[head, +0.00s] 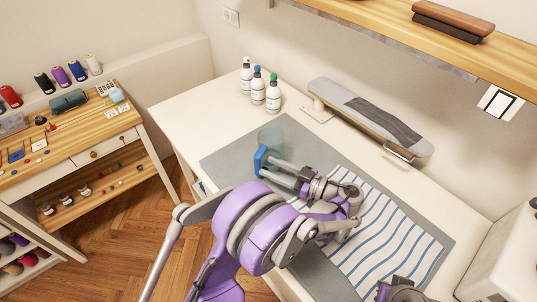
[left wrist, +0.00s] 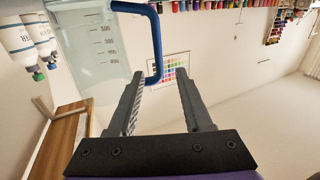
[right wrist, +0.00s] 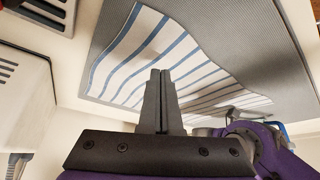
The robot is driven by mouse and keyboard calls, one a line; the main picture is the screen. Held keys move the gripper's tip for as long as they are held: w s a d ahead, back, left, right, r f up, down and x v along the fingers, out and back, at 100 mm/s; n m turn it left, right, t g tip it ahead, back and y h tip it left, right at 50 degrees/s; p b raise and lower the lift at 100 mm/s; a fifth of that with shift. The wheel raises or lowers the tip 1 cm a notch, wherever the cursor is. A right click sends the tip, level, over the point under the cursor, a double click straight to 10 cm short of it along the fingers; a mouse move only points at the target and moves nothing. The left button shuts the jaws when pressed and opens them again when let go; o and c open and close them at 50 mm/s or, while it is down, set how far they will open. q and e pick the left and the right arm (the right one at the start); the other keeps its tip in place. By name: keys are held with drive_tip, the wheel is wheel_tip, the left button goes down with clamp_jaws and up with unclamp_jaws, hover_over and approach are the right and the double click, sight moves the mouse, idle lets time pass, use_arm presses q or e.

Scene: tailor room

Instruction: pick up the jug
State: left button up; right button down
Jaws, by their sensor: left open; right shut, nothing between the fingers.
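The jug is clear, with measuring marks and a blue handle. Its see-through body (head: 272,136) stands on the grey mat (head: 228,152) in the head view, and the body (left wrist: 92,48) fills the upper left of the left wrist view. My left gripper (head: 270,168) is open at the blue handle (head: 261,158). In the left wrist view the free lower end of the handle (left wrist: 155,42) shows between the fingertips (left wrist: 158,74); I cannot tell whether they touch it. My right gripper (right wrist: 160,75) is shut and empty, over the striped cloth (right wrist: 150,50).
A sleeve ironing board (head: 365,115) lies along the wall on the right. A wooden shelf (head: 400,38) hangs above. The white table (head: 180,115) is bare left of the mat.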

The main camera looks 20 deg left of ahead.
sight(258, 175)
use_arm(q)
drive_tip(key=a, duration=0.4)
drive_tip(key=shift+w+a+p, duration=0.3)
drive_tip(key=shift+w+p, duration=0.05)
drive_tip(key=shift+w+a, duration=0.1)
drive_tip(key=shift+a, duration=0.25)
clamp_jaws()
idle(0.8)
